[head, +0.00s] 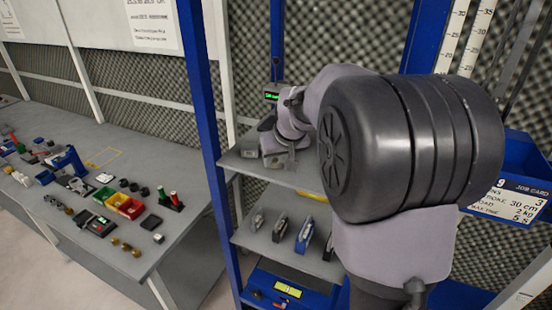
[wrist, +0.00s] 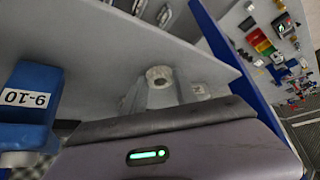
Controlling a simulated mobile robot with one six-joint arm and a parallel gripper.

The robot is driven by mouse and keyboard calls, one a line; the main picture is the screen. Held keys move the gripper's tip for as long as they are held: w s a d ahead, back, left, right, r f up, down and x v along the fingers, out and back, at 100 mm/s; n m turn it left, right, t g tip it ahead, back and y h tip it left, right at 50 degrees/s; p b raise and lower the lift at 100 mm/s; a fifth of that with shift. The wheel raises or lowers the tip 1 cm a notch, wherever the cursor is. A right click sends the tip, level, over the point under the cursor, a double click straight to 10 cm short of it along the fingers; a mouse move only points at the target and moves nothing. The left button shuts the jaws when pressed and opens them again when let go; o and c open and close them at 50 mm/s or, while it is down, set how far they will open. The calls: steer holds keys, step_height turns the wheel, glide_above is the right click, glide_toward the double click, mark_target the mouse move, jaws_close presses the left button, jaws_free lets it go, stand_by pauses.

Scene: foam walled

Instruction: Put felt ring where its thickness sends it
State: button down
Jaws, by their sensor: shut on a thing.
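My gripper (wrist: 162,90) is shut on the felt ring (wrist: 158,73), a pale, thick ring with a dark hole, seen beyond the gripper body in the wrist view. In the head view my gripper (head: 276,157) is low over the upper grey shelf (head: 308,178), and the ring cannot be made out there.
A blue device (head: 288,290) with a yellow display is below. Blue posts (head: 207,120) frame the shelves. A cluttered bench (head: 190,165) with red, yellow and green bins is at left. A job card (head: 520,197) is at right.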

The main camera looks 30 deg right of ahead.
steer(key=c, duration=0.9)
jaws_free()
steer(key=shift+f, duration=0.1)
steer(key=shift+c, duration=0.2)
steer(key=shift+r+p, duration=0.3)
steer(key=shift+p, duration=0.05)
steer(key=a+p+v, duration=0.1)
steer(key=p+v, duration=0.1)
steer(key=v, duration=1)
steer(key=s+a+f+m+y, duration=0.1)
steer(key=s+a+f, duration=0.2)
steer(key=s+a, duration=0.75)
steer(key=s+a+f+m+y, duration=0.1)
steer(key=s+a+f+y, duration=0.1)
steer(key=s+a, duration=0.9)
step_height(320, 180, down, 17)
steer(key=s+d+b, duration=0.2)
steer(key=d+b, duration=0.1)
steer(key=b, duration=1.3)
steer(key=shift+s+m+g, duration=0.25)
steer(key=shift+m+g, duration=0.05)
steer(key=shift+g, duration=0.1)
